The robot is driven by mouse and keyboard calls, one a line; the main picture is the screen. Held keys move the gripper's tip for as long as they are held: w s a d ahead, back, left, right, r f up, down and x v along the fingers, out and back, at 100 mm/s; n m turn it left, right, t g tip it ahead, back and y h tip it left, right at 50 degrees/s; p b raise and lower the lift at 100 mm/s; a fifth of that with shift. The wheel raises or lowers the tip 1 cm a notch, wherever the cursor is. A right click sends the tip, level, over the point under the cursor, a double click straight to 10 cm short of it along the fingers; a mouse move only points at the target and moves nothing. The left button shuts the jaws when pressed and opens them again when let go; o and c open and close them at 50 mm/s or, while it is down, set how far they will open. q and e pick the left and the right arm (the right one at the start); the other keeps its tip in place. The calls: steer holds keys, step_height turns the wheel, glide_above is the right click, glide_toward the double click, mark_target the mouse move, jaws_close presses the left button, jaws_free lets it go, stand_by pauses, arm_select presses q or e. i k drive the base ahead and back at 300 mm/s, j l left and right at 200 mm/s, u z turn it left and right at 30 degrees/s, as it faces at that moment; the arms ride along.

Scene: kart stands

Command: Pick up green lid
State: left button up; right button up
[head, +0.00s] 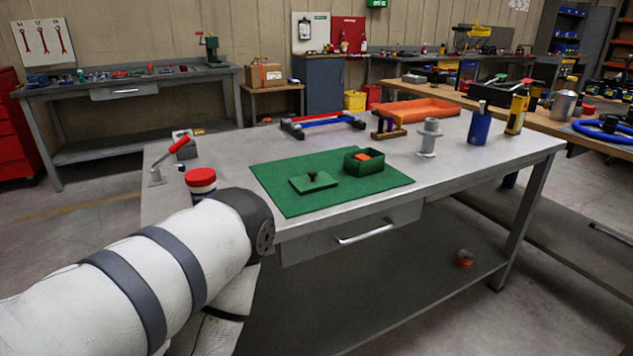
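The green lid (313,182) is a flat square plate with a small dark knob on top. It lies on the green mat (272,178) on the grey metal workbench. A green open box (378,168) with an orange thing inside stands on the mat, just right of and behind the lid, apart from it. My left arm comes in from the lower left, its dark joint near the bench's front left edge, left of the mat. My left gripper is not visible. My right arm and gripper are outside the view.
A grey spool (429,138), a blue cup (479,127) and a yellow-black bottle (517,111) stand to the right. An orange tray (418,109) lies behind. The mat's front part is clear.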

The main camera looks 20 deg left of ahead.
mark_target(314, 181)
steer(key=i+l+u, duration=0.15)
steer(key=i+u, duration=0.25)
steer(key=i+l+u, duration=0.6)
steer(key=u, duration=0.15)
